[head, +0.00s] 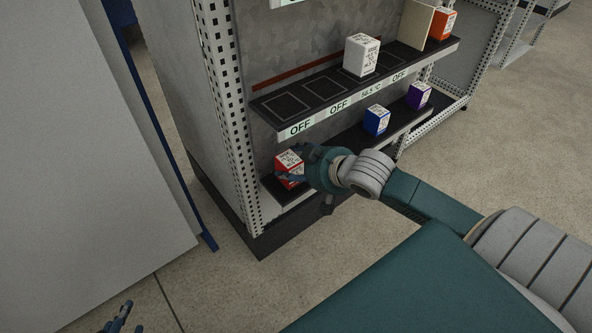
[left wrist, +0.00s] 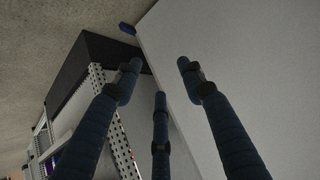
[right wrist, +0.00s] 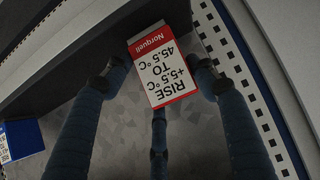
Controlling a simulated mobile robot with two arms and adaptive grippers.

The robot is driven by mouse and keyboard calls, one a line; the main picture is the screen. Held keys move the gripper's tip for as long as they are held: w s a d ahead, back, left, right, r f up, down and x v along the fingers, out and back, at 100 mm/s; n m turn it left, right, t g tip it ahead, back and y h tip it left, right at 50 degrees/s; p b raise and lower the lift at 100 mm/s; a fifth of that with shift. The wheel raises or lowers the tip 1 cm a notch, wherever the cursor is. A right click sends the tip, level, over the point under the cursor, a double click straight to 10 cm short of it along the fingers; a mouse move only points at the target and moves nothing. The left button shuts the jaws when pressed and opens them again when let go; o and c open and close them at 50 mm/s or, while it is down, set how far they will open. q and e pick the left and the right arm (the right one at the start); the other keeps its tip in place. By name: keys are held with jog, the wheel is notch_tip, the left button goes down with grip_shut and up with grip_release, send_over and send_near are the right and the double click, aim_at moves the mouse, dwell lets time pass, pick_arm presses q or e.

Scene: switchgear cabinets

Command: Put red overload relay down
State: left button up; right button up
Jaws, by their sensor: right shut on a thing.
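The red overload relay (head: 288,168) is a red box with a white printed label, at the left end of the lower shelf (head: 274,190). In the right wrist view the relay (right wrist: 158,68) sits between my fingers, its label reading Norquell. My right gripper (head: 296,172) is shut on the relay. I cannot tell whether the relay's base touches the shelf. My left gripper (head: 122,318) is at the bottom left of the head view, away from the shelves. In the left wrist view its fingers (left wrist: 158,80) are spread with nothing between them.
A blue box (head: 376,120) and a purple box (head: 419,96) stand farther right on the lower shelf. The upper shelf (head: 283,107) holds a white box (head: 361,55), a divider (head: 416,22) and an orange box (head: 441,24). A perforated post (head: 226,100) rises left of the relay.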

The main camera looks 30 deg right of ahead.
jog(key=shift+f, duration=0.4)
pick_arm(q)
jog(key=shift+w+d+r+t, duration=0.2)
jog(key=shift+w+r+t, duration=0.1)
jog(key=shift+w+r, duration=0.25)
jog(key=shift+w+d+r+t, duration=0.2)
jog(key=shift+w+r+t, duration=0.1)
jog(key=shift+w+r, duration=0.2)
jog(key=shift+f, duration=0.1)
pick_arm(e)
jog(key=o, duration=1)
jog(key=shift+f, duration=0.15)
jog(key=o, duration=0.4)
jog(key=shift+c, duration=0.2)
pick_arm(q)
jog(key=shift+s+a+f, duration=0.1)
jog(key=shift+f, duration=0.05)
